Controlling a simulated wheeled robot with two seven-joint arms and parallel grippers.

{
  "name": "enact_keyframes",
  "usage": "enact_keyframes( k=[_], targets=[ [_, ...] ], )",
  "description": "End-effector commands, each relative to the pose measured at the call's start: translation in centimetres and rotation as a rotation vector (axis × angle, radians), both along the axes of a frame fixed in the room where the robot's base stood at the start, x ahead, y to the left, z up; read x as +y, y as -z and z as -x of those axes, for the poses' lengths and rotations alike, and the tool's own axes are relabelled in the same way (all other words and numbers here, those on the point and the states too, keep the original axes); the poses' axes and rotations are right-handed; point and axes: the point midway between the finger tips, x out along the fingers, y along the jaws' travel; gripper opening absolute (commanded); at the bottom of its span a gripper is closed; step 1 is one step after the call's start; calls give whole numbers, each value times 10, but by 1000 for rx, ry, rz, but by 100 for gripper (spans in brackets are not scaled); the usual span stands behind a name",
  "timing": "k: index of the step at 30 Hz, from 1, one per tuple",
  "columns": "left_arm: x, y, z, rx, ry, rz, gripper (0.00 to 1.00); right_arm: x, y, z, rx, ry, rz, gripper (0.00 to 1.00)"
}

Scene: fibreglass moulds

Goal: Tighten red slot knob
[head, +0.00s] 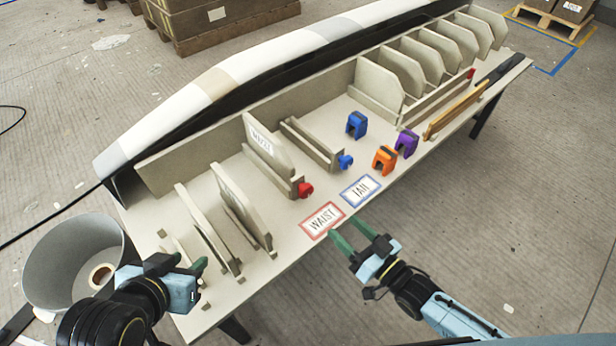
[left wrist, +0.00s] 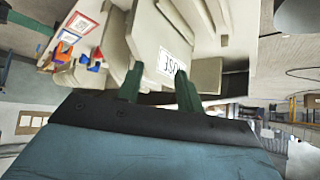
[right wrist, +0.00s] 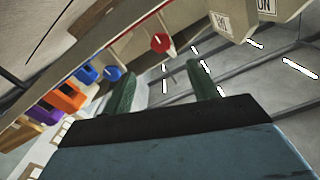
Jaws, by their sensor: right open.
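The red slot knob (head: 305,189) sits at the front end of the slot beside the WAIST panel (head: 264,144). It also shows in the right wrist view (right wrist: 160,42), beyond the fingertips and between their directions. My right gripper (head: 344,230) is open and empty at the table's front edge, to the right of the red knob and apart from it. My left gripper (head: 188,262) is open by the front left slots. In the left wrist view a NOSE panel (left wrist: 180,40) appears behind its spread fingers. Whether the knob is loose cannot be told.
A blue knob (head: 345,161) is on the neighbouring slot. Blue (head: 356,124), orange (head: 384,159) and purple (head: 406,144) clamp-like pieces stand to the right. WAIST (head: 322,220) and TAIL (head: 360,190) labels lie on the table. A grey bin (head: 60,250) stands at the left.

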Motion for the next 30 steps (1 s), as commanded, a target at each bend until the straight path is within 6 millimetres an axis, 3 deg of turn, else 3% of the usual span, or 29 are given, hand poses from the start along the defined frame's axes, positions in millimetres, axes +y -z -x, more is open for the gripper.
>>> enact_keyframes(
  k=[11, 21, 30],
  targets=[
    [-16, -29, -30, -244, 23, 62, 36, 20, 1, -27, -3, -1, -2, 59],
    [-33, -79, -54, -569, 47, 151, 36, 43, 2, -59, -1, -1, -1, 59],
    [-44, -127, -58, -851, 65, 234, 36, 62, 2, -84, 0, -1, 0, 59]
  ],
)
